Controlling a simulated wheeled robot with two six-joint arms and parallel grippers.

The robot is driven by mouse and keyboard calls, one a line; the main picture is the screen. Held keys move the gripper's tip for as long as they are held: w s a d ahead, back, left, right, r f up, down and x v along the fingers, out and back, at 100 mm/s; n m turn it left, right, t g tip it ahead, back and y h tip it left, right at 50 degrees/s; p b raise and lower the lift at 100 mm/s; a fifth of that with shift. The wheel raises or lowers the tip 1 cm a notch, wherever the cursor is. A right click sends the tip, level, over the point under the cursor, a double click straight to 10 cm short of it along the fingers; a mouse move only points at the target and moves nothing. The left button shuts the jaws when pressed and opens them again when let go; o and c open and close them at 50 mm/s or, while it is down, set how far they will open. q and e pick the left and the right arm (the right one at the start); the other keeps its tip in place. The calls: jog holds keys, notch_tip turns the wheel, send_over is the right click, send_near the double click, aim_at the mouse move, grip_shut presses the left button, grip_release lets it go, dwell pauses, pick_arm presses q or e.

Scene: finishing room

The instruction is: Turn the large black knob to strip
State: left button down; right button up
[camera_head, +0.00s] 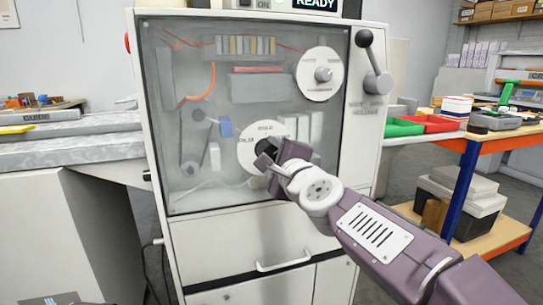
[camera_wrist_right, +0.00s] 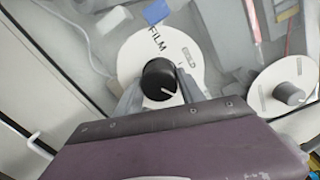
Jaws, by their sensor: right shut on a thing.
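The large black knob (camera_head: 267,147) sits at the centre of a round white dial (camera_head: 246,140) on the cabinet front. It shows more clearly in the right wrist view (camera_wrist_right: 157,76), with a white pointer line aimed toward the lower right of that picture. The dial there (camera_wrist_right: 136,54) reads FILM at upper left and a word like HOLD or GOLD at upper right; other lettering is hidden. My right gripper (camera_head: 266,157) is shut on the knob, with one grey finger on each side of it in the wrist view (camera_wrist_right: 159,82). My left gripper is out of view.
A second white dial with a grey knob (camera_head: 322,74) is at upper right of the panel. A black-balled lever (camera_head: 372,65) stands right of it. A drawer handle (camera_head: 284,261) is below. A workbench (camera_head: 463,132) with red and green trays is at right.

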jog(key=shift+f, duration=0.1)
dwell(0.3)
jog(key=o, duration=1.4)
